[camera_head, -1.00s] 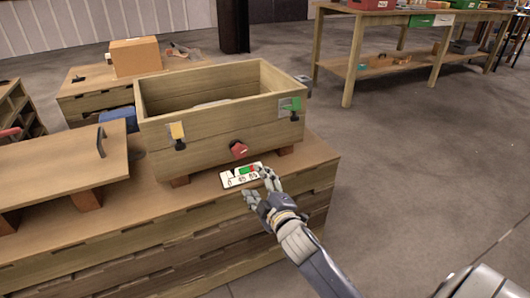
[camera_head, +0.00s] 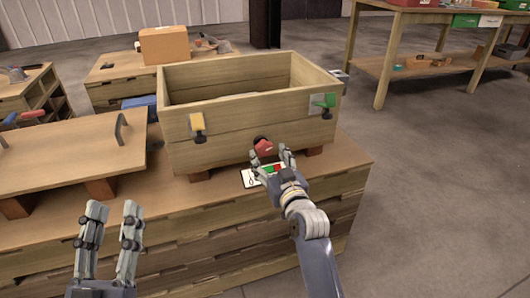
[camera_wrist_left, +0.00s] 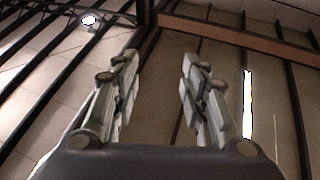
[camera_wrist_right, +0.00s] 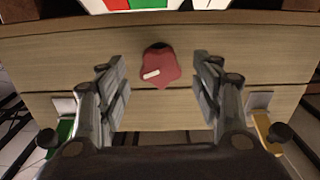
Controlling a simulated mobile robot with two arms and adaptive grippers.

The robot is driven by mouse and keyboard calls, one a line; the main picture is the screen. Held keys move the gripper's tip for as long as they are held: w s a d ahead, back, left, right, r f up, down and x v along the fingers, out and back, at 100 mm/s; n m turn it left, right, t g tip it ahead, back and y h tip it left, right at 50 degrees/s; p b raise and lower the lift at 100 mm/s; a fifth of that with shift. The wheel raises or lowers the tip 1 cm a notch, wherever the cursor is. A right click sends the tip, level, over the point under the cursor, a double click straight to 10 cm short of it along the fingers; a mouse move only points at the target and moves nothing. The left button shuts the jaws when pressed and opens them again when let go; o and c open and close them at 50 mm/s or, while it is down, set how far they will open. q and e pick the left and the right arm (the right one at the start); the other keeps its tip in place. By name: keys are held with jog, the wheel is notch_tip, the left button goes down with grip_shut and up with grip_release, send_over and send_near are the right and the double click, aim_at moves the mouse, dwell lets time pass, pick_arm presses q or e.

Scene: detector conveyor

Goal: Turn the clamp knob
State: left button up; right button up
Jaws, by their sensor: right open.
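The red clamp knob (camera_head: 264,148) is on the front of the wooden box (camera_head: 225,143), low and near the middle. In the right wrist view the knob (camera_wrist_right: 160,66) is star-shaped with a white mark, and it lies between the two fingers. My right gripper (camera_head: 272,158) is open at the knob, one finger on each side; gaps show between the fingers (camera_wrist_right: 160,85) and the knob. My left gripper (camera_head: 113,212) is raised in front of the bench, open and empty. The left wrist view shows its spread fingers (camera_wrist_left: 158,75) against the ceiling.
A white, green and red label plate (camera_head: 250,177) lies on the bench top below the knob. A yellow clamp (camera_head: 198,123) and a green clamp (camera_head: 323,101) sit on the box front. A wooden lid with handles (camera_head: 75,160) lies at left.

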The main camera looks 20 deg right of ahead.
aim_at(266, 151)
pick_arm(q)
jog(key=s+r+t+h+b, duration=0.1)
jog(key=s+r+t, duration=0.2)
jog(key=s+r, duration=0.1)
jog(key=shift+a+r, duration=0.2)
jog(key=shift+r, duration=0.3)
pick_arm(e)
jog(key=shift+w, duration=2.2)
pick_arm(q)
jog(key=shift+w, duration=0.1)
pick_arm(e)
jog(key=c, duration=1.1)
